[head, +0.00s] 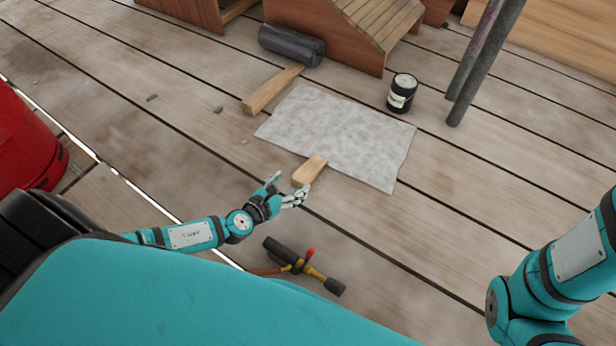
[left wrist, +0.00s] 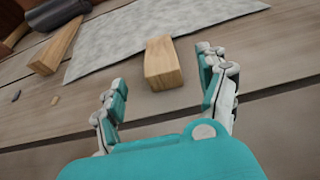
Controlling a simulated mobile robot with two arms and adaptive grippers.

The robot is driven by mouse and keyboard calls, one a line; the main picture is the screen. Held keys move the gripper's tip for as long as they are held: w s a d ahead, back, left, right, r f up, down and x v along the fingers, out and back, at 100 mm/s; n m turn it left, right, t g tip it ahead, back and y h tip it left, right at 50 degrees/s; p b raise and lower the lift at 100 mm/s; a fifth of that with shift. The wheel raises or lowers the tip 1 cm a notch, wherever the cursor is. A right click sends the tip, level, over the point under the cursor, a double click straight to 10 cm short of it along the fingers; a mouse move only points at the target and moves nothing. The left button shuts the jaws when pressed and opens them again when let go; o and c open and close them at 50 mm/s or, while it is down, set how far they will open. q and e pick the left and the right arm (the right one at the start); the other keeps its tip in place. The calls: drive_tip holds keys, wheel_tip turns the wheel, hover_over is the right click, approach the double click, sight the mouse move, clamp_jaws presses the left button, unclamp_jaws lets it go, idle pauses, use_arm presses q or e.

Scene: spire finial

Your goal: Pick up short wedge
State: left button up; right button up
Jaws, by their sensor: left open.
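The short wedge (head: 310,170) is a small light-brown wooden block lying at the near edge of a grey sheet (head: 350,133), partly on it. My left gripper (head: 282,190) is open and empty, just short of the wedge on its near-left side. In the left wrist view the wedge (left wrist: 162,64) lies ahead, between the lines of the two spread fingers (left wrist: 163,92), and I see no contact. A longer wooden wedge (head: 272,89) lies beyond the sheet's left corner. My right gripper is out of view; only part of that arm shows at lower right.
A torch-like tool (head: 303,266) lies on the planks near my left forearm. A dark roll (head: 291,45), a black can (head: 402,93) and metal poles (head: 484,60) stand or lie farther back. A red container (head: 25,140) is at left. Planks right of the sheet are clear.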

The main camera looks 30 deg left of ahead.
sight(303, 174)
use_arm(q)
drive_tip(key=x, duration=0.2)
drive_tip(key=shift+w+f+b, duration=0.15)
drive_tip(key=shift+w+b, duration=0.15)
drive_tip(key=shift+b, duration=0.05)
drive_tip(key=b+x, duration=0.2)
drive_tip(key=x, duration=0.2)
drive_tip(key=shift+w+f+b, duration=0.15)
drive_tip(key=shift+b, duration=0.25)
drive_tip(key=shift+w, duration=0.35)
drive_tip(key=c, duration=1.3)
